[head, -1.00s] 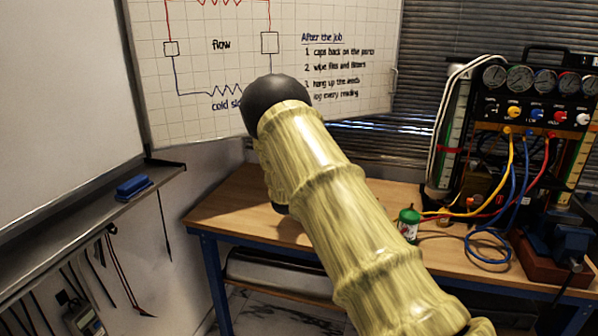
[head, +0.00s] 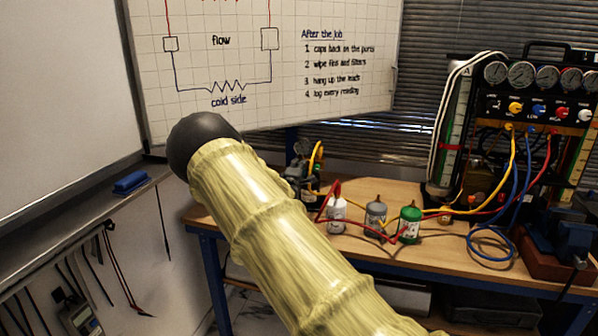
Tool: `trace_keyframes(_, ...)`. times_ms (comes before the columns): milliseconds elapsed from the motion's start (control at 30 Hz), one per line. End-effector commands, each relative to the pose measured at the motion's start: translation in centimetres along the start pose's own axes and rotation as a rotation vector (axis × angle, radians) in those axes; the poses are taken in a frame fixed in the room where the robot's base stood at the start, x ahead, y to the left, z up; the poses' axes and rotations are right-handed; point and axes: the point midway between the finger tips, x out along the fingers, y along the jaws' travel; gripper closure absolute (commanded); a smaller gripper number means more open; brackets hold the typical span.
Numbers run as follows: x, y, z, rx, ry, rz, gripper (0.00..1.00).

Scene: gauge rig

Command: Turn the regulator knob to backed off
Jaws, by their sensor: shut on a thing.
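I cannot pick out the regulator knob for certain. A dark metal fitting (head: 303,172) with a yellow hose stands at the back of the bench, partly behind my arm, and its details are too small to read. The gauge rig (head: 530,105) at the right has a row of gauges and several coloured knobs, including a yellow one (head: 515,107) and a red one (head: 561,114). My arm, in a pale yellow sleeve with a black rounded end, crosses the middle of the view. My gripper does not show.
On the wooden bench (head: 260,190) stand a white bottle (head: 337,215), a grey bottle (head: 376,217) and a green bottle (head: 410,222), with red and yellow hoses around them. Blue hose (head: 490,243) coils before the rig. A vise (head: 565,243) sits at the right edge.

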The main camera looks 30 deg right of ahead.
Motion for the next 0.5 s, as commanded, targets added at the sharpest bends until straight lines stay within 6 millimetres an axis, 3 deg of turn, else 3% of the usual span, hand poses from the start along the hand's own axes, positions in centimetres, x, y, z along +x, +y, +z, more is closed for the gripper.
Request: trace_keyframes(500, -0.09, -0.34, 0.09, -0.065, -0.001, -0.006, 0.97)
